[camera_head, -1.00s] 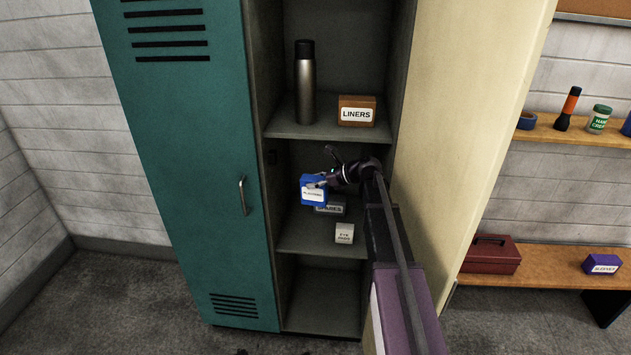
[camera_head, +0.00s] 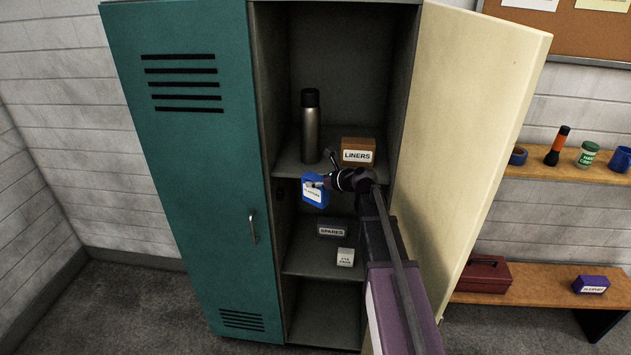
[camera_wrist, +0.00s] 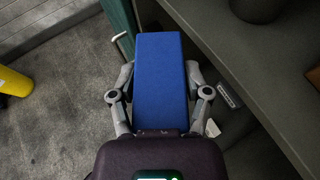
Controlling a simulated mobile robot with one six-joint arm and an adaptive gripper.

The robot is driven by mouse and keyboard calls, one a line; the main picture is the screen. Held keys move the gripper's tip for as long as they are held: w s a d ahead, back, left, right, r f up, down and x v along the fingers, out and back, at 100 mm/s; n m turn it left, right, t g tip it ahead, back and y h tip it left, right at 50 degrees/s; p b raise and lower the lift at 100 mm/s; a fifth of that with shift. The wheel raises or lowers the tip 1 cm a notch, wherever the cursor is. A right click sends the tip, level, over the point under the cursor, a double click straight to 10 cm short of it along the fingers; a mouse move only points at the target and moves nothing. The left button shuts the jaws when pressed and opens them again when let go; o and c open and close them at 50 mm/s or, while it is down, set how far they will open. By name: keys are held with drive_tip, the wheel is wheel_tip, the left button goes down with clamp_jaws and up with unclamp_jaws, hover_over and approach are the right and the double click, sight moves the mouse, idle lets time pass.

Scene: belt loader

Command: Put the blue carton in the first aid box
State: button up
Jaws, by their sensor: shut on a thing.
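The blue carton (camera_head: 313,196) with a white label is held by my gripper (camera_head: 318,183) in front of the open locker, just below the level of its upper shelf. In the wrist view the blue carton (camera_wrist: 162,85) sits between both fingers of my gripper (camera_wrist: 160,76), which are shut on its sides. The writing on its label is too small to read. I cannot make out a box marked first aid. A dark red box with a handle (camera_head: 484,277) stands on the low bench at the right; no marking on it is readable.
The locker's upper shelf (camera_head: 292,164) holds a steel flask (camera_head: 310,128) and a brown LINERS box (camera_head: 358,151). The shelf below holds a grey SPARES box (camera_head: 331,229) and a small white box (camera_head: 346,257). The open cream door (camera_head: 470,130) stands between locker and bench. A purple box (camera_head: 591,284) is on the bench.

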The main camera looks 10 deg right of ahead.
drive_tip(key=shift+m+t+h, duration=0.4)
drive_tip(key=shift+m+t, duration=0.1)
drive_tip(key=shift+t, duration=0.1)
drive_tip(key=shift+s+r+p, duration=0.15)
drive_tip(key=shift+r+p, duration=0.65)
drive_tip(key=shift+r, duration=0.4)
drive_tip(key=shift+s+r+p, duration=0.1)
drive_tip(key=shift+r+p, duration=0.7)
drive_tip(key=shift+r, duration=0.35)
